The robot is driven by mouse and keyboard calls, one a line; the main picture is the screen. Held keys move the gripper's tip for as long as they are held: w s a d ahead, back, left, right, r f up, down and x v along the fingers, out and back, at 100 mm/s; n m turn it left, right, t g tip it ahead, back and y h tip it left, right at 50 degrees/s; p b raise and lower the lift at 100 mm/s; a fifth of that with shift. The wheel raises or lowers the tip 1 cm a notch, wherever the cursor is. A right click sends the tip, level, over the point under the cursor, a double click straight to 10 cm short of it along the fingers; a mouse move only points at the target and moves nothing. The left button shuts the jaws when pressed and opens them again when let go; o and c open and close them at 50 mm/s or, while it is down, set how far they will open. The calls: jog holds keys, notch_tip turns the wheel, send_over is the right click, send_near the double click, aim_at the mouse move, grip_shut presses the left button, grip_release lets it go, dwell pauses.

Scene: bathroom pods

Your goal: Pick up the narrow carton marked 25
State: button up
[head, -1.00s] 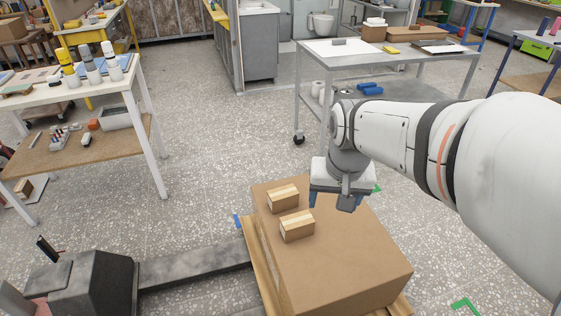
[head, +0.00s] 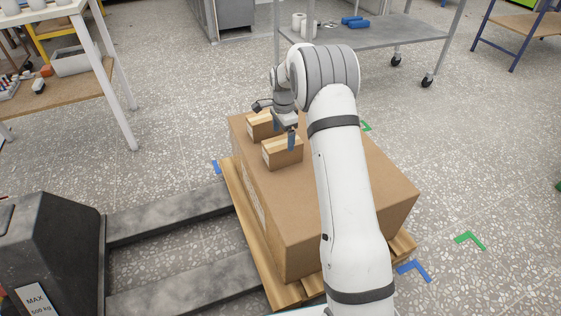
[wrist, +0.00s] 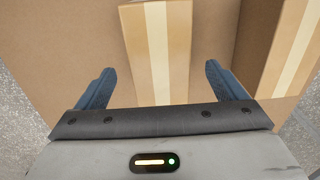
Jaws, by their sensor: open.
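Two small brown cartons with pale tape stripes sit on top of a large cardboard box (head: 330,215). In the head view the nearer carton (head: 284,155) is in front, and the farther carton (head: 257,130) is behind it to the left. I cannot read a 25 on either. My gripper (head: 284,135) is low over these cartons, its blue fingers pointing down. In the wrist view my gripper (wrist: 160,72) is open, with one carton (wrist: 160,40) between the fingers and gaps on both sides. A second carton (wrist: 275,50) lies to its right, outside the right finger.
The large box rests on a wooden pallet (head: 248,238) above grey forks (head: 165,215). A grey metal table (head: 370,40) stands behind, and a white table (head: 60,15) at the left. Floor to the right is open, with green and blue corner marks.

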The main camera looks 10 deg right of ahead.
aim_at(283, 141)
notch_tip(283, 141, down, 3)
jog(key=shift+w+f+b, duration=0.1)
jog(key=shift+w+b, duration=0.05)
jog(key=shift+b, duration=0.35)
jog(key=f+b, duration=0.2)
jog(key=f, duration=0.1)
jog(key=f+b, duration=0.1)
jog(key=f, duration=0.1)
jog(key=shift+s+a+f, duration=0.1)
jog(key=shift+s+f, duration=0.15)
jog(key=shift+r, duration=0.1)
jog(key=shift+c, duration=0.4)
jog(key=c, duration=1.3)
